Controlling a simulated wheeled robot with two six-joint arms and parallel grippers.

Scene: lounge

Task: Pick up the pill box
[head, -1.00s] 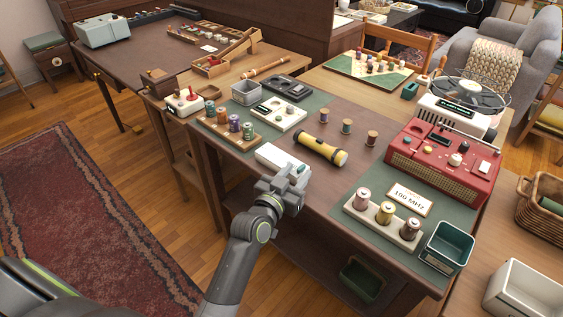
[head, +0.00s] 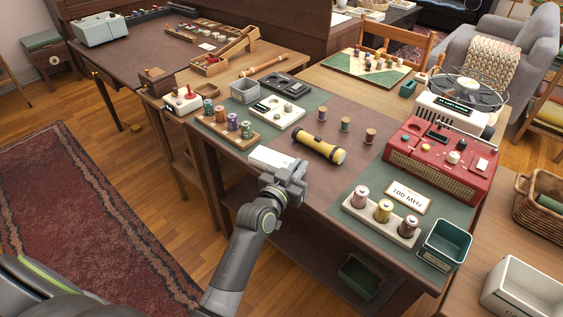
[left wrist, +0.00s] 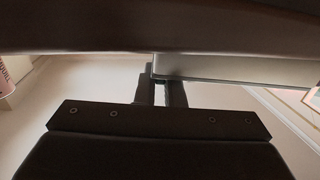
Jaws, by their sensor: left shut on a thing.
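My left gripper (head: 290,175) is at the front edge of the work table. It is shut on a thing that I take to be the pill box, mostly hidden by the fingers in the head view. In the left wrist view the two fingers (left wrist: 160,93) are close together, with a flat pale grey thing (left wrist: 235,68) against them, reaching to the right. A flat white piece (head: 270,158) shows just beyond the gripper in the head view; whether it is part of the held thing I cannot tell. My right gripper is not in view.
A yellow flashlight (head: 320,149) lies close right of the gripper. A spool rack (head: 227,126) stands to the left. A white spool block (head: 382,220), a green bin (head: 445,245) and a red radio (head: 441,158) stand to the right. Bare tabletop (head: 318,187) lies between.

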